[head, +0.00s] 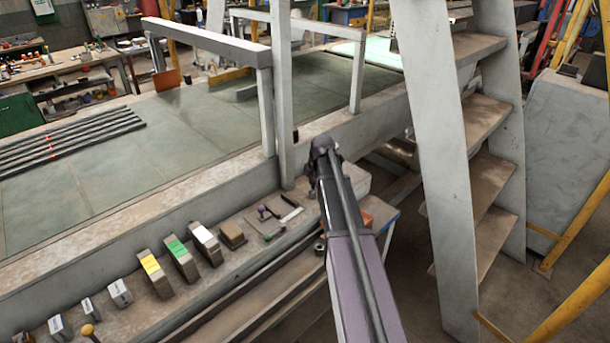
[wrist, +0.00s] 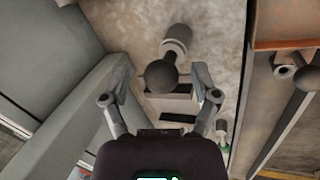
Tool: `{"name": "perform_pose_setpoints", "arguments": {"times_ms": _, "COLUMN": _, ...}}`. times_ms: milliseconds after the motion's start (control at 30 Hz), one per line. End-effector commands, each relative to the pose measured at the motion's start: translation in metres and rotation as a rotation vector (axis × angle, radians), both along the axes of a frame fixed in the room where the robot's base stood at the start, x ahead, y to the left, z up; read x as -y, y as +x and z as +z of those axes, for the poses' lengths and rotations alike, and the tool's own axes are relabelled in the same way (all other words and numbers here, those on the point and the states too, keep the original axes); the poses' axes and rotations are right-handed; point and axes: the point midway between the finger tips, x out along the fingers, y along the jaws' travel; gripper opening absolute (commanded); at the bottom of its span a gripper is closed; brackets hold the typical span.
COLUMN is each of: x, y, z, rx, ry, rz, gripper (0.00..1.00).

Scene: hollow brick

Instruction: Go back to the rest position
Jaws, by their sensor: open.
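My gripper (wrist: 159,98) shows in the wrist view with its two fingers spread wide, one on each side. A dark ball-ended knob (wrist: 161,74) on a pale round stem shows between the fingers. A light grey block with dark slots (wrist: 185,106) lies behind the knob, partly hidden by my gripper body. I see nothing held, and I cannot tell how far the fingers are from the knob and block. In the head view my arm reaches up from the bottom over the bench ledge; my gripper is hidden there.
The bench ledge carries a yellow-striped block (head: 153,272), a green-striped block (head: 181,259), a white-topped block (head: 206,244), a brown block (head: 232,235) and small tools. A white frame post (head: 284,120) stands left of my arm. A stepped rack (head: 482,120) stands close on the right.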

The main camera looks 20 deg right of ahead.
Motion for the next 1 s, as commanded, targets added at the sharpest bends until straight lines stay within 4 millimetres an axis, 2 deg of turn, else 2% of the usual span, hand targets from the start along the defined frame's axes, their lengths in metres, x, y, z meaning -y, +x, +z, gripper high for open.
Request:
{"name": "perform_pose_setpoints", "arguments": {"times_ms": 267, "x": -0.002, "y": -0.001, "z": 0.0, "rx": -0.002, "ry": 0.002, "rz": -0.007, "gripper": 0.78}}
{"name": "perform_pose_setpoints", "arguments": {"times_ms": 467, "x": -0.017, "y": -0.011, "z": 0.0, "rx": -0.018, "ry": 0.023, "rz": -0.065, "gripper": 0.78}}
{"name": "perform_pose_setpoints", "arguments": {"times_ms": 667, "x": -0.048, "y": -0.033, "z": -0.002, "rx": -0.052, "ry": 0.071, "rz": -0.207, "gripper": 0.78}}
{"name": "perform_pose_setpoints", "arguments": {"times_ms": 1000, "x": -0.112, "y": -0.09, "z": -0.005, "rx": -0.138, "ry": 0.163, "rz": -0.572, "gripper": 0.78}}
